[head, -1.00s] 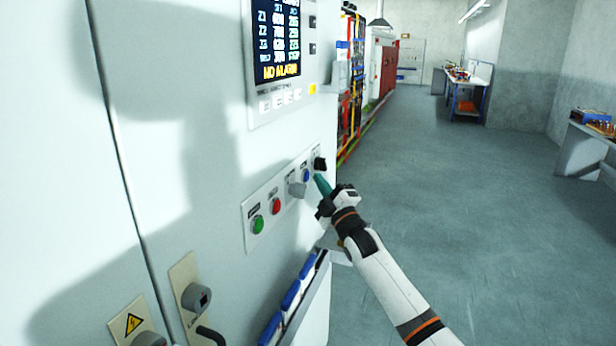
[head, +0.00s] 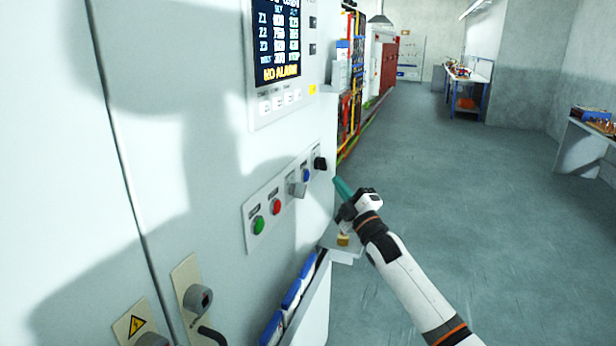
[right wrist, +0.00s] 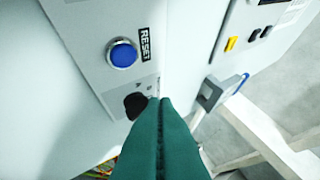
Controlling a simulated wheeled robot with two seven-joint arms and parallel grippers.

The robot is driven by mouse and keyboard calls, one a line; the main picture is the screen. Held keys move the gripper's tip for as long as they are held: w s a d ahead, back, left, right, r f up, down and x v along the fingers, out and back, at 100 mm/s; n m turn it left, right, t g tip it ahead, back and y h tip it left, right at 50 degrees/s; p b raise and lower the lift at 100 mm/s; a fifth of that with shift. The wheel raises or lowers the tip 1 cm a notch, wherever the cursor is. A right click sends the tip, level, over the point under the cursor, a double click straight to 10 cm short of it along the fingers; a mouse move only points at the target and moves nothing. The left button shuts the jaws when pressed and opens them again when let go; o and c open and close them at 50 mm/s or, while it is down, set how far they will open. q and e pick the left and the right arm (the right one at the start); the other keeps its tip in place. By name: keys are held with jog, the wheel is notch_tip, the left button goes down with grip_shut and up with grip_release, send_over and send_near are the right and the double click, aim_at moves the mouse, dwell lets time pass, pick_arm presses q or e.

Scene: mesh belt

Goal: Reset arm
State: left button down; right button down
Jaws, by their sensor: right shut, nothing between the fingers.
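My right gripper (head: 342,186) is shut and empty, with green fingers, just right of the cabinet's button panel and apart from it. In the right wrist view its closed fingers (right wrist: 168,125) point toward the panel. The blue button (right wrist: 123,53) there is labelled RESET. The black knob also shows in the right wrist view (right wrist: 137,104), beside the fingertips. My left gripper is not in view.
The white cabinet (head: 170,120) fills the left side. Its panel has a green button (head: 258,224) and a red button (head: 276,207); the display (head: 276,40) above reads NO ALARM. A small shelf (head: 342,254) juts out below my gripper. The floor at right is open.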

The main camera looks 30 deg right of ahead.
jog(key=shift+f, duration=0.1)
dwell(0.3)
notch_tip(320, 180, down, 29)
jog(key=s+a+m+g+h, duration=0.2)
jog(key=s+m+g, duration=0.1)
jog(key=m+g, duration=0.25)
jog(key=s+a+f+m+g, duration=0.1)
jog(key=s+f+g, duration=0.1)
jog(key=s+f, duration=0.35)
jog(key=s+a+f+g, duration=0.2)
jog(key=s+f, duration=0.1)
jog(key=f, duration=0.6)
jog(key=s+a+f+m+g, duration=0.1)
jog(key=s+f+g, duration=0.1)
jog(key=s+f, duration=0.35)
jog(key=s+a+f+m+g, duration=0.1)
jog(key=s+a+f+g, duration=0.2)
jog(key=s+f, duration=0.5)
jog(key=s+a+f+m+g+y, duration=0.1)
jog(key=s+a+f+g, duration=0.3)
jog(key=s, duration=1.6)
jog(key=s+a+f+m+g, duration=0.2)
jog(key=s+a+f, duration=0.5)
jog(key=s+f, duration=0.5)
jog(key=shift+s+f+g+y+b, duration=0.3)
jog(key=shift+s+g, duration=0.45)
jog(key=shift+s, duration=0.4)
jog(key=shift+m, duration=0.25)
